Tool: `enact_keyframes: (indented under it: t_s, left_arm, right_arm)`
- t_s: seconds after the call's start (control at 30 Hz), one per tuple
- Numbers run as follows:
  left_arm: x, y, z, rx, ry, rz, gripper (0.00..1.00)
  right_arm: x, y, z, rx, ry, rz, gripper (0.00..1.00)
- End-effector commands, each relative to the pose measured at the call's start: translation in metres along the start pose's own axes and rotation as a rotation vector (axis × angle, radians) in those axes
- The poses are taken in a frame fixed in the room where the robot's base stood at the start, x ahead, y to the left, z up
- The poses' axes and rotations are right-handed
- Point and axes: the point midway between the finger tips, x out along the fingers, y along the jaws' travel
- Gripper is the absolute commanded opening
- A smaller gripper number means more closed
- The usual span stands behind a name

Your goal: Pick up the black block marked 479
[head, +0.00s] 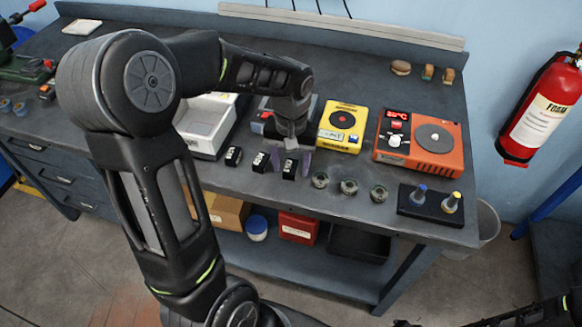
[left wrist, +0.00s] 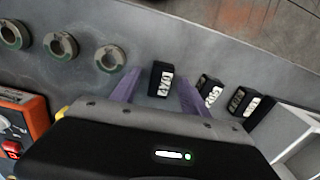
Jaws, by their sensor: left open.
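Three small black blocks with white labels stand in a row on the grey bench: a left one (head: 233,156), a middle one (head: 259,162) and a right one (head: 289,168). The labels are too small and blurred to read surely, so I cannot tell which is 479. My left gripper (head: 291,161) is open, its purple fingers on either side of the right block. In the left wrist view, that block (left wrist: 160,79) shows between the open fingers (left wrist: 158,88), with gaps on both sides. The other two blocks (left wrist: 210,90) (left wrist: 242,102) stand just right of the fingers.
Several round grey-green rings (head: 349,187) lie right of the blocks. A black stand (head: 430,205) with two knobs is beyond them. A yellow device (head: 342,127), an orange hotplate (head: 418,137) and a white tray (head: 205,122) stand behind. The bench's front edge is close.

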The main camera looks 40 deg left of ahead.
Motion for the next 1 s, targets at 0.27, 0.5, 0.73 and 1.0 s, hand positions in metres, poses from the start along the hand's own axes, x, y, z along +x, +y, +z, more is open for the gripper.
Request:
enact_keyframes:
  t_s: [0.27,0.5,0.73,1.0]
  left_arm:
    - [-0.0004,-0.0001,-0.0001,0.0,0.0,0.0,0.53]
    - [-0.0006,-0.0001,-0.0001,0.0,0.0,0.0,0.49]
    - [-0.0006,-0.0001,-0.0001,0.0,0.0,0.0,0.31]
    - [-0.0006,0.0,-0.0001,0.0,0.0,0.0,0.09]
  right_arm:
    - [0.0002,0.0001,0.0001,0.0,0.0,0.0,0.36]
    - [0.0002,0.0001,0.0002,0.0,0.0,0.0,0.36]
    - [0.0002,0.0001,0.0001,0.0,0.0,0.0,0.36]
    - [0.0001,0.0,0.0001,0.0,0.0,0.0,0.36]
